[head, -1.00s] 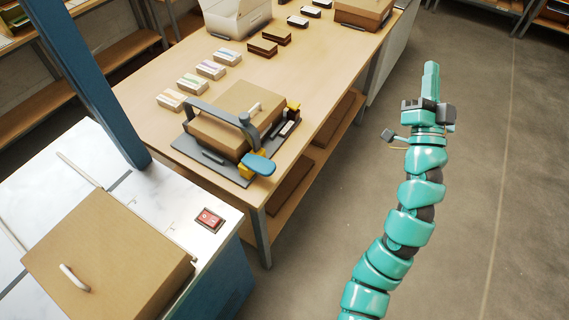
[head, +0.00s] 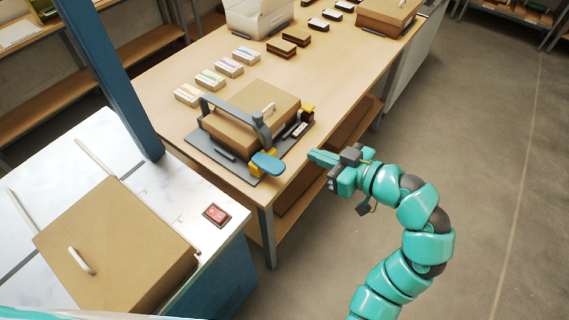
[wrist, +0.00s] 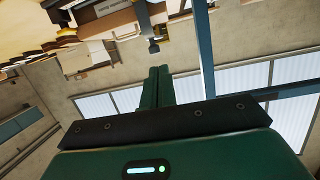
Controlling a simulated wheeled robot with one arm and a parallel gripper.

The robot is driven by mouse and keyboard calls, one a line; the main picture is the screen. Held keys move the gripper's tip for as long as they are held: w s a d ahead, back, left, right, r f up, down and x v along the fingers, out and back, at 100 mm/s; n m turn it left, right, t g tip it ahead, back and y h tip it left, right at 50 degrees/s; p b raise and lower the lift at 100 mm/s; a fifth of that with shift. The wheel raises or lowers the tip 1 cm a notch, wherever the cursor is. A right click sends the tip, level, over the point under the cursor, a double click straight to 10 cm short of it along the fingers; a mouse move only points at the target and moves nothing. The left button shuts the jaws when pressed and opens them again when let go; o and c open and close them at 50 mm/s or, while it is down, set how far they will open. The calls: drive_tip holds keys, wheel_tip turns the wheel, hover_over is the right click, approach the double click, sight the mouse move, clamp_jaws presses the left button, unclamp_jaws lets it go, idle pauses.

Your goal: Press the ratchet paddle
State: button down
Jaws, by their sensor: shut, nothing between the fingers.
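The blue paddle (head: 268,163) sticks out at the front right corner of a strapping device on a dark base plate (head: 222,154). A grey arched frame (head: 232,106) spans a brown carton (head: 270,97) on that plate. A yellow part (head: 257,168) sits under the paddle. My gripper (head: 318,157) is shut and empty, to the right of the paddle and apart from it, beside the table edge. In the wrist view, my shut fingers (wrist: 157,86) point up the picture; a small dark part beyond them cannot be made out surely.
The wooden table (head: 185,75) carries several small packs (head: 214,80) and a second carton (head: 388,17) at the back. A white bench (head: 150,190) with a red switch (head: 215,214) and a brown lidded box (head: 115,245) stands at front left. A blue post (head: 110,80) rises there. Floor at right is clear.

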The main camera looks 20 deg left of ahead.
drive_tip(key=shift+s+a+f+n+g, duration=0.15)
drive_tip(key=shift+s+f+n+g, duration=0.4)
drive_tip(key=shift+f, duration=0.3)
drive_tip(key=p, duration=0.3)
hover_over(284, 166)
drive_tip(key=s, duration=0.1)
wheel_tip(284, 166, down, 3)
wheel_tip(284, 166, down, 3)
drive_tip(key=shift+s+p, duration=0.1)
drive_tip(key=shift+p, duration=0.45)
drive_tip(key=shift+f, duration=0.65)
drive_tip(key=shift+f, duration=0.1)
